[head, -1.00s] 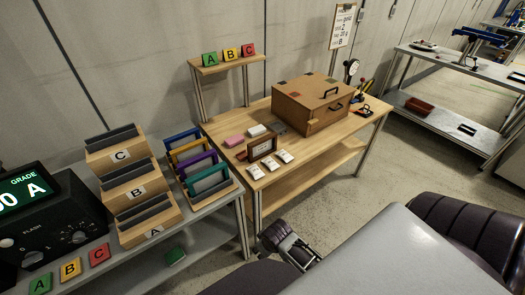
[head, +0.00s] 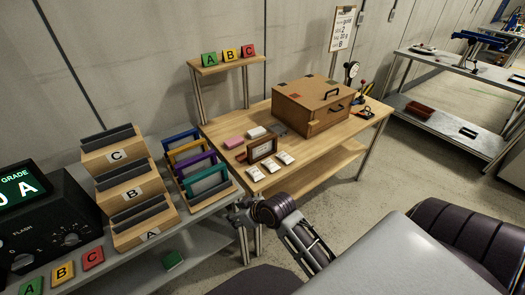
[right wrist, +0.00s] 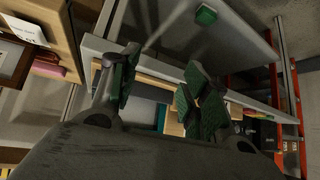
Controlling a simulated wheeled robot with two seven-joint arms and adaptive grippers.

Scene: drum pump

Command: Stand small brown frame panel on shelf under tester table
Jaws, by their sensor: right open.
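The small brown frame panel (head: 262,148) stands upright near the front-left part of the wooden table, with a pale face; a dark brown frame shows at the left edge of the right wrist view (right wrist: 12,62). My right gripper (head: 237,212) is low between the wooden table and the grey table with the grade tester (head: 45,225), apart from the panel. In the right wrist view the gripper (right wrist: 160,82) is open with green finger pads and holds nothing. The grey lower shelf (head: 207,255) is partly hidden under the grey table. My left gripper is not in view.
White packets (head: 270,166) lie before the panel, and a brown box (head: 312,105) stands behind. Coloured frames in a rack (head: 200,170) and lettered wooden holders (head: 137,190) fill the grey table. A green block (head: 173,260) sits low beside it.

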